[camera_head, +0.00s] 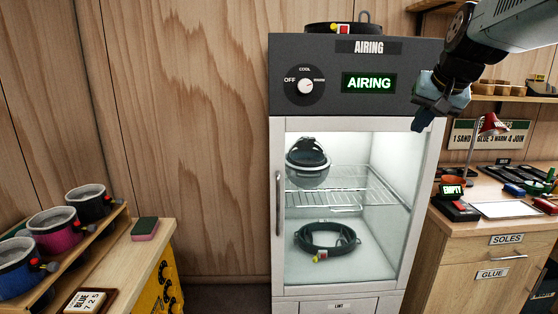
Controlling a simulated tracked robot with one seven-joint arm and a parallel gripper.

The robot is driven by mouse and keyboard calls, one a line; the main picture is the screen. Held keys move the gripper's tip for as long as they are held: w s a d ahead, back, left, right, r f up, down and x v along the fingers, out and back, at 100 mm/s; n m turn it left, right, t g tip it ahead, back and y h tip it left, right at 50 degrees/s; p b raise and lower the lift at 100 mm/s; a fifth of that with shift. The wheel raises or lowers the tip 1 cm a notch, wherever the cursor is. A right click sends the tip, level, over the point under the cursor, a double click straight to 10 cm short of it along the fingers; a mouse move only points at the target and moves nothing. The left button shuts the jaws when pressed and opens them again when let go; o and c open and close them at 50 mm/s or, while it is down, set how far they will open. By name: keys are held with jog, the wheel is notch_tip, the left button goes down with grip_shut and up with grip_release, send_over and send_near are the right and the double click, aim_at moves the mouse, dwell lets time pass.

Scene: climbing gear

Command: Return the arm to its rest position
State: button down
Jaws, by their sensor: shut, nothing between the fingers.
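My gripper (424,117) hangs at the upper right, shut and empty, in front of the top right corner of the cabinet (276,215). My arm (505,28) comes in from the top right corner of the picture. The cabinet's lit display (369,83) reads AIRING, and its dial (306,86) sits to the left of it. The cabinet's glass front looks closed. A helmet (306,163) rests on the wire shelf (345,187) inside, and a dark looped item (327,239) lies on the cabinet floor. No marked rest place for the arm shows.
Another dark looped item (343,28) lies on top of the cabinet. At right, a workbench (460,221) holds a red lamp (491,125), an EMPTY sign (453,189) and small tools. At left, a rack of blue, pink and black pots (55,236) stands beside a sponge (145,228).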

jog(key=s+a+f+n, duration=0.2)
jog(key=s+a+f, duration=0.2)
jog(key=s+f, duration=0.2)
jog(key=s+a+f+n+g, duration=0.1)
jog(key=s+a+f+n, duration=0.1)
jog(key=s+f, duration=0.4)
jog(key=s+a, duration=0.1)
jog(key=s, duration=0.4)
jog(key=shift+s+a+f+g, duration=0.15)
jog(key=shift+a+f+g, duration=0.15)
jog(key=shift+a+f, duration=0.05)
